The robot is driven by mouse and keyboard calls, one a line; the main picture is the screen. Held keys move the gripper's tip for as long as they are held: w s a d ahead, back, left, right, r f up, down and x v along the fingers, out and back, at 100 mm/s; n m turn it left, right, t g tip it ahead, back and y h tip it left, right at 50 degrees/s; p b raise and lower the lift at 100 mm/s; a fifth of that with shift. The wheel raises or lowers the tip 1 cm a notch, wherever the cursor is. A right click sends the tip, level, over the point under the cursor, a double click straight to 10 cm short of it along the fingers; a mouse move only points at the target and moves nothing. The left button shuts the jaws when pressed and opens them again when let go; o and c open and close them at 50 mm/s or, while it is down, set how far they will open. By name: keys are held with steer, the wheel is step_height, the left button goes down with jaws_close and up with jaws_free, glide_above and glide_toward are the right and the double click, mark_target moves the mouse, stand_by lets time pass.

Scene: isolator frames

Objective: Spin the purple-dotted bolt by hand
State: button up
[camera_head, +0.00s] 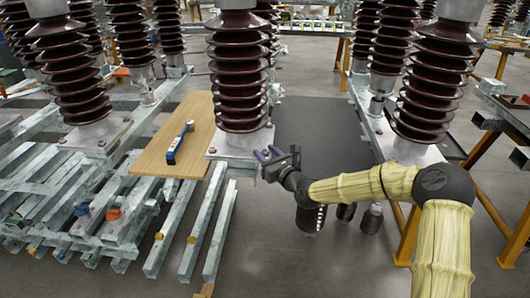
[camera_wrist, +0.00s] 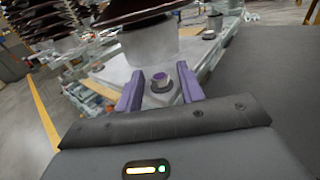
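The purple-dotted bolt (camera_wrist: 160,80) stands on the corner of a grey metal base plate (camera_wrist: 118,73) under a dark brown ribbed insulator (camera_head: 238,75). In the wrist view it sits between the two purple fingers of my gripper (camera_wrist: 159,86), with a visible space on each side. The fingers are open and nothing is held between them. In the head view my gripper (camera_head: 268,155) is at the front right corner of the same base plate (camera_head: 237,146). There the bolt is hidden or too small to make out.
More insulators (camera_head: 434,85) stand at right and left. Galvanized beams (camera_head: 200,230) lie front left. A dark mat or panel (camera_head: 320,130) is behind my arm.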

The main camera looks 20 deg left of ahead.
steer(key=shift+w+a, duration=0.45)
steer(key=shift+a, duration=0.1)
jaws_close()
steer(key=shift+m+t+h, duration=0.6)
steer(key=shift+m+t, duration=0.1)
